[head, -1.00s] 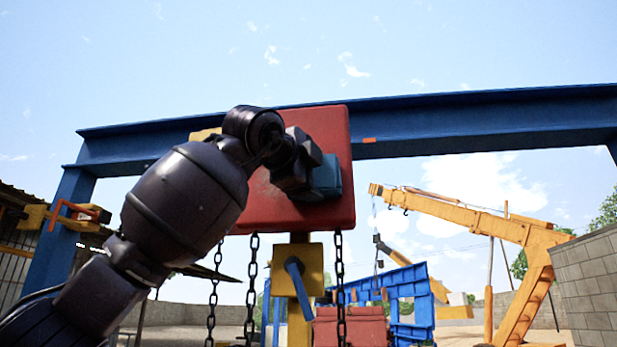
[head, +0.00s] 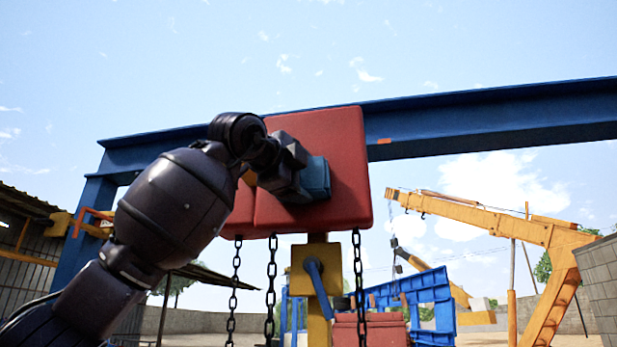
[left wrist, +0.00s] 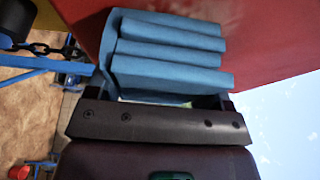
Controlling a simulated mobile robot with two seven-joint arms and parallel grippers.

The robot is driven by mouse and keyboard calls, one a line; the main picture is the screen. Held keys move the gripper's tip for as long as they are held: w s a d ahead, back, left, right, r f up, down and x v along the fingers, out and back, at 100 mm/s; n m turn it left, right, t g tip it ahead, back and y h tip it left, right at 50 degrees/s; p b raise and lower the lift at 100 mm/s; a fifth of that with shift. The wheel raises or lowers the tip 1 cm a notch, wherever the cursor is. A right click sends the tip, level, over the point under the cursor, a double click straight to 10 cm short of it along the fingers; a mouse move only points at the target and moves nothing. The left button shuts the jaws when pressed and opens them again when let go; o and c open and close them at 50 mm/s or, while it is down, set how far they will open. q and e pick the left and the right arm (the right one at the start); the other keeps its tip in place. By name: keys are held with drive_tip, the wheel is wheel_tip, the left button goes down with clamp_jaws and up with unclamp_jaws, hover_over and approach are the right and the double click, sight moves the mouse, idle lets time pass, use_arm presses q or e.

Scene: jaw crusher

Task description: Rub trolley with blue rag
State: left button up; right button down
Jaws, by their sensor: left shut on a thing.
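The trolley (head: 345,150) is a red, box-shaped body hung under the blue overhead beam, with chains below it. In the left wrist view its red face (left wrist: 262,40) fills the upper right. My left gripper (head: 308,178) is in front of this face. It is shut on the blue rag (head: 318,176), a folded light-blue cloth. In the left wrist view the rag (left wrist: 170,50) shows its folds between the fingers, up against the red face. Whether it presses on the face is hard to tell. My right gripper is not in view.
The blue beam (head: 500,118) crosses the top. Chains (head: 360,290) hang below the trolley, beside a yellow block with a blue lever (head: 317,285). A yellow crane (head: 490,225) and a grey block wall (head: 600,280) stand at the right.

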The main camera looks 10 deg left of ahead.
use_arm(q)
drive_tip(key=a+r, duration=0.2)
drive_tip(key=a, duration=0.4)
drive_tip(key=shift+a+p, duration=0.15)
drive_tip(key=shift+p, duration=0.3)
idle(0.5)
drive_tip(key=shift+w+f, duration=0.1)
